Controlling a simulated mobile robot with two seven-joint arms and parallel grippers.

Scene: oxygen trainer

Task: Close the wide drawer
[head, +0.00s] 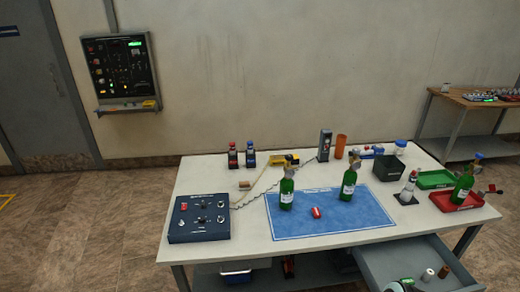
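The wide drawer (385,264) is pulled out from under the front right of the white table. Its grey inside shows, with a brown cylinder (428,275) and a small pale-topped cylinder (444,271) in it. A round dark, white and green item (404,286) shows at the bottom edge, partly cut off; I cannot tell what it is. The drawer's front panel lies below the picture and is hidden. Neither of my grippers is in view.
The white table (240,175) carries a blue mat (330,222) with green bottles, a dark control box (198,217), a black bin (390,168), a green tray (434,180) and a red tray (440,203). Floor at left is clear.

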